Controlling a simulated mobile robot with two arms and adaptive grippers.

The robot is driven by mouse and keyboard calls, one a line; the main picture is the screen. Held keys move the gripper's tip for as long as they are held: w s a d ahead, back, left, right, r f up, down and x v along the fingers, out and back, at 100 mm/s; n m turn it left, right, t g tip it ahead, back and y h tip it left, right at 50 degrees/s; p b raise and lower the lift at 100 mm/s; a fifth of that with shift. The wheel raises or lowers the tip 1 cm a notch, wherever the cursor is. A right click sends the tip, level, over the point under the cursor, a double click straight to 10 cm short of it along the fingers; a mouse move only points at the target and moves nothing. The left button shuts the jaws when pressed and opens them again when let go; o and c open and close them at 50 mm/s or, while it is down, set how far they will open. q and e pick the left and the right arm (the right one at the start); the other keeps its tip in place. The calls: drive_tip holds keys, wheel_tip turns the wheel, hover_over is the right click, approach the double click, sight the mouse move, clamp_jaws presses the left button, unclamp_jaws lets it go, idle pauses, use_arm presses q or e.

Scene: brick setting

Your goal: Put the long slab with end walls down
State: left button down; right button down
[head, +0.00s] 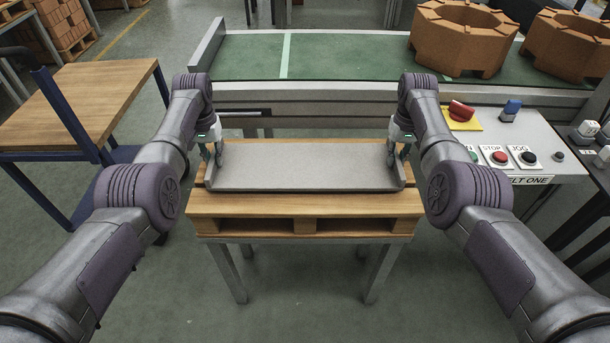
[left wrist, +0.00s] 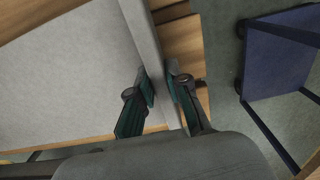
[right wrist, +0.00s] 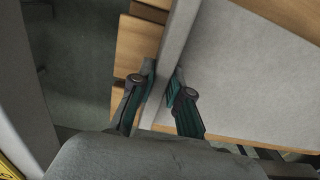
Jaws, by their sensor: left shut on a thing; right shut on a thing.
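The long grey slab with end walls (head: 305,178) is level over the wooden pallet (head: 305,203), which sits on a stand. I cannot tell whether the slab touches the pallet boards. My left gripper (head: 212,160) is shut on the slab's left end wall; in the left wrist view its fingers (left wrist: 160,92) straddle that wall. My right gripper (head: 399,160) is shut on the right end wall; in the right wrist view its fingers (right wrist: 162,88) straddle it. The slab also shows in the left wrist view (left wrist: 65,80) and in the right wrist view (right wrist: 250,75).
A green conveyor belt (head: 345,57) runs behind the pallet, with octagonal brick pieces (head: 462,38) at its right. A control panel (head: 515,140) with buttons stands at the right. A wooden-topped cart (head: 75,100) stands at the left.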

use_arm(q)
drive_tip(key=shift+w+f+b, duration=0.1)
drive_tip(key=shift+f+b, duration=0.35)
drive_tip(key=shift+f, duration=0.1)
use_arm(e)
drive_tip(key=shift+f, duration=0.55)
use_arm(q)
drive_tip(key=c, duration=1.6)
unclamp_jaws()
drive_tip(key=shift+f, duration=0.3)
use_arm(e)
drive_tip(key=c, duration=1.6)
unclamp_jaws()
drive_tip(key=shift+f, duration=0.3)
use_arm(q)
drive_tip(key=o, duration=0.5)
drive_tip(key=shift+s+r, duration=0.25)
drive_tip(key=shift+r, duration=0.05)
drive_tip(key=shift+c, duration=0.2)
use_arm(e)
drive_tip(key=o, duration=0.5)
drive_tip(key=shift+s+r, duration=0.15)
drive_tip(key=shift+r, duration=0.15)
drive_tip(key=shift+c, duration=0.2)
use_arm(q)
drive_tip(key=shift+f, duration=0.1)
use_arm(e)
drive_tip(key=shift+f, duration=0.1)
